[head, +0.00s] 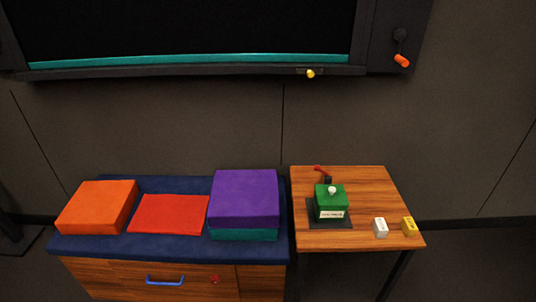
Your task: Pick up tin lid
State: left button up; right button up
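I cannot make out a tin lid with certainty anywhere in the head view. A green block (330,200) with a white ball (332,190) on top and a pale label on its front sits on a black base (344,222) on the small wooden table. Just behind it is a small red and black lever-like piece (323,173). A small white block (380,228) and a small yellow block (408,227) stand apart near the table's front right. Neither of my grippers is in view.
A wooden table (365,180) adjoins a navy-topped cabinet (160,247) with a blue handle (165,281). An orange block (98,207), a flat red piece (168,214) and a purple block (245,197) over a teal one (243,234) lie on it. A dark screen (190,30) hangs above.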

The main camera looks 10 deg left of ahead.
aim_at(327, 195)
jog(key=u, duration=0.05)
jog(key=i, duration=1.15)
jog(key=z, duration=0.55)
